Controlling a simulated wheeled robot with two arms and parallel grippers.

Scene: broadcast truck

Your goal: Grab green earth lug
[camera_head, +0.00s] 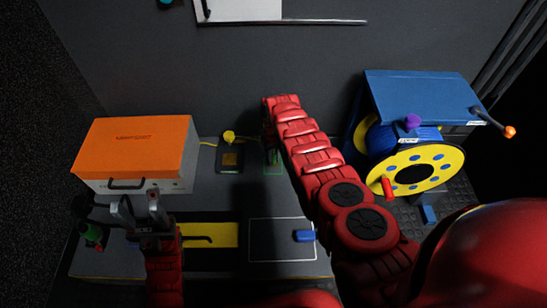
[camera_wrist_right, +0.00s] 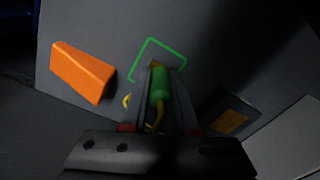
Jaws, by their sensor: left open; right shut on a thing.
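The green earth lug (camera_wrist_right: 161,84) shows in the right wrist view, with a short yellow lead below it. My right gripper (camera_wrist_right: 159,74) is shut on it. A green square outline (camera_wrist_right: 182,57) lies on the grey surface just past the fingertips; part of it also shows in the head view (camera_head: 273,168) beside my red right arm. I cannot tell whether the lug touches the surface. In the head view my right gripper is mostly hidden by its arm. My left gripper (camera_head: 137,209) is open and empty, in front of the orange-topped case.
The orange-topped case (camera_head: 135,145) stands at left. A dark block with a yellow knob (camera_head: 229,137) is right of it. A yellow-rimmed blue cable reel (camera_head: 440,157) stands at right. A blue piece (camera_head: 305,236) lies at a white outline, beside a yellow strip (camera_head: 222,230).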

